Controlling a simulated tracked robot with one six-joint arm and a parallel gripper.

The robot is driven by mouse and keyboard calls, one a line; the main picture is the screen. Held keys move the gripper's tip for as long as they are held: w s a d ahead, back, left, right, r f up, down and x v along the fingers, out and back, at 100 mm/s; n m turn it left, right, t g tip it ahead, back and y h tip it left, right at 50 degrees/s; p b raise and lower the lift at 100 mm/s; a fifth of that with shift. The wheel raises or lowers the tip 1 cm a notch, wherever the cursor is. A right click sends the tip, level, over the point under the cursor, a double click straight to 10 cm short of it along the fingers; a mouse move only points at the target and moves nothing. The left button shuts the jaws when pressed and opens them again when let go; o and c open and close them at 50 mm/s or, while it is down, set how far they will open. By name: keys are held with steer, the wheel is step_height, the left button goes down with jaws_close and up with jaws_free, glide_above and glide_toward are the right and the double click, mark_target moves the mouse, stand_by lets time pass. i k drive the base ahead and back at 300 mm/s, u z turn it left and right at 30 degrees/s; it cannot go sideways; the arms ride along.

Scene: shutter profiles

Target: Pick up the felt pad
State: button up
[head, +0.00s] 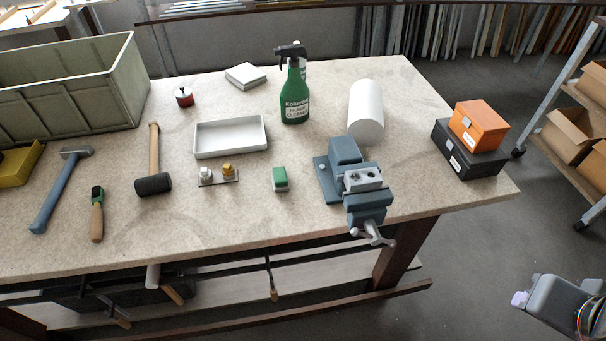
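No thing is clearly recognisable as the felt pad. A small block with a green top and a pale lower part (280,179) lies on the workbench (330,222) left of the vise; it may be the pad, but I cannot tell. A flat, pale square block (246,76) lies farther back. My gripper (519,299) is at the lower right, off the bench's front right side, well apart from both blocks. Only its pale lilac tip shows clearly, and its finger opening cannot be made out.
A blue-grey vise (343,178) stands at the front edge. Behind are a white roll (366,110), green spray bottle (294,95) and white tray (231,137). Hammers and a crate (75,85) fill the left. Orange (478,126) and black boxes (468,158) stand right.

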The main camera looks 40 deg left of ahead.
mark_target(279, 179)
steer(key=z, duration=0.2)
steer(key=k, duration=0.8)
steer(key=u, duration=2.25)
steer(key=i, duration=0.9)
steer(key=u, duration=0.05)
